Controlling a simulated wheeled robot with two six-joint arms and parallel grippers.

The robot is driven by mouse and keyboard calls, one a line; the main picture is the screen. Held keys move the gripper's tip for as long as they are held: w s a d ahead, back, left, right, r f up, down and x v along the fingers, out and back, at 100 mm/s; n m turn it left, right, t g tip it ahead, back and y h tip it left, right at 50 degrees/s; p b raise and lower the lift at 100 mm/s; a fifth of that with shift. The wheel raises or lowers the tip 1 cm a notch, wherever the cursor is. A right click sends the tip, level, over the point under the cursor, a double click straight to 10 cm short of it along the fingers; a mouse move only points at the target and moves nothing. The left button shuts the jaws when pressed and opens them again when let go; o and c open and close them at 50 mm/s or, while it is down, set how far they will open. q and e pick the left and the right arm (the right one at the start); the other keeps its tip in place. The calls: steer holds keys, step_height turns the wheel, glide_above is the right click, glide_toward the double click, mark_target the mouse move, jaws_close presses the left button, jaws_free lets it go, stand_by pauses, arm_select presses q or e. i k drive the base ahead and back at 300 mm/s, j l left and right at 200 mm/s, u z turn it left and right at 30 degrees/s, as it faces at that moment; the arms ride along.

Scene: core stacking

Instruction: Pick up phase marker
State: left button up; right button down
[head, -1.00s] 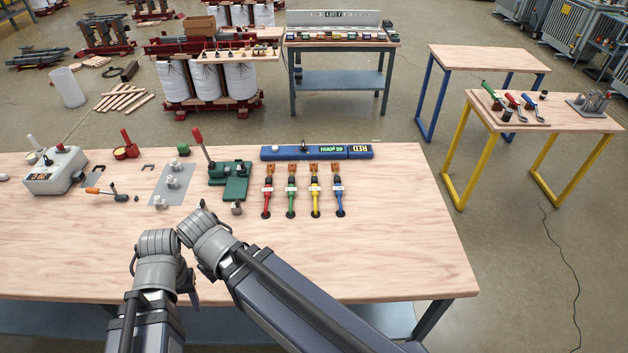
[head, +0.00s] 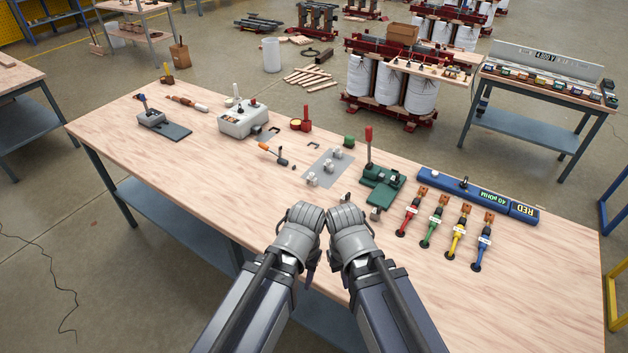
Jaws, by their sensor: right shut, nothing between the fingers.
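I cannot tell for certain which object is the phase marker. A row of small coloured pieces lies on the workbench (head: 560,240) at right: a red one (head: 408,218), a green one (head: 434,224), a yellow one (head: 459,232) and a blue one (head: 483,242), each with a pale label and a copper-coloured end. My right gripper (head: 344,213) is shut and empty over the bench's front part, left of this row. My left gripper (head: 305,213) is close beside it. Its fingers are mostly hidden by its wrist.
Behind the grippers are a grey plate with pale posts (head: 328,168) and a green press with a red lever (head: 382,185). A blue bar reading "RED" (head: 450,186) lies at right. A white box (head: 243,120) stands farther left. The bench's front left is clear.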

mark_target(311, 178)
steer(key=i+j+z, duration=0.1)
steer(key=j+z, duration=0.7)
steer(key=z, duration=0.15)
steer(key=j+z, duration=0.5)
steer(key=l, duration=0.1)
